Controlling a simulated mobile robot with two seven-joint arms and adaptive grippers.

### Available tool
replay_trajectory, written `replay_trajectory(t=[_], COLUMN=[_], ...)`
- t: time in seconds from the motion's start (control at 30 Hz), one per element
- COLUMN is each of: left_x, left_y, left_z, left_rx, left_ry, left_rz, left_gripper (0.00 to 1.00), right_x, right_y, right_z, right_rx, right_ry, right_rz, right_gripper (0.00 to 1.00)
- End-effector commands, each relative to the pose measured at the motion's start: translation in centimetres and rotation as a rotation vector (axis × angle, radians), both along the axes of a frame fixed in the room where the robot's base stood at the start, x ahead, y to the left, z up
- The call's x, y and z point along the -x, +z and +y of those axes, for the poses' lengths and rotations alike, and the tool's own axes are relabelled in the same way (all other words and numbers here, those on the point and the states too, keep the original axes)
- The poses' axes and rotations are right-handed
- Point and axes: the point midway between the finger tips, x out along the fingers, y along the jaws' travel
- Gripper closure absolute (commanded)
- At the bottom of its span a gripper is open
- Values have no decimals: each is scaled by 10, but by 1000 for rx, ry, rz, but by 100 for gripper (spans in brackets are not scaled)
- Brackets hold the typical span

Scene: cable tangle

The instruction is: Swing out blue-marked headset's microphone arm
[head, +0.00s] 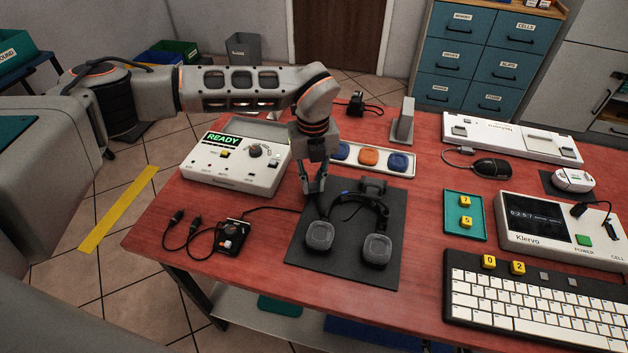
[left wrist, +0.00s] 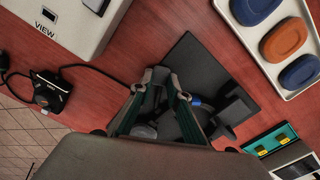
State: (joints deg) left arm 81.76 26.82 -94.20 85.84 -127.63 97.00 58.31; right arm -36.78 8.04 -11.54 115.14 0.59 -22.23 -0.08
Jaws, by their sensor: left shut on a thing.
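The black headset with the blue mark (head: 345,193) lies on a dark mat (head: 300,249), its two grey ear cups (head: 376,249) toward the front edge. Its blue mark also shows in the left wrist view (left wrist: 196,101). My left gripper (head: 314,200) points down at the headset's left side, just behind the left ear cup (head: 319,235). It is shut on a thin part there, which I take to be the microphone arm; the fingers mostly hide it. In the left wrist view the fingers (left wrist: 161,78) are over the mat. My right gripper is not in view.
A white READY box (head: 232,178) stands left and behind. A small black device with cables (head: 230,238) lies left of the mat. A tray of coloured pads (head: 400,174) is behind. A green tray (head: 465,228) and a keyboard (head: 540,302) lie to the right.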

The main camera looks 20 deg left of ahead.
Motion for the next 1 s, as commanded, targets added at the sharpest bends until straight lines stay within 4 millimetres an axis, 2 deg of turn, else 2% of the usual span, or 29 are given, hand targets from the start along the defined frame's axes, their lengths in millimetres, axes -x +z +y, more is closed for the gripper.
replay_trajectory(t=[0.33,0.7,1.0], left_x=[4,9,9], left_y=[1,1,0], left_z=[5,11,12], left_rx=[0,0,0], left_ry=[91,191,200], left_rz=[1,0,0], left_gripper=[100,100,100], right_x=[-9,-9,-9], right_y=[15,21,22], right_z=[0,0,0], right_rx=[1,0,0], right_ry=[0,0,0], right_rz=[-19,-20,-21], right_gripper=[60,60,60])
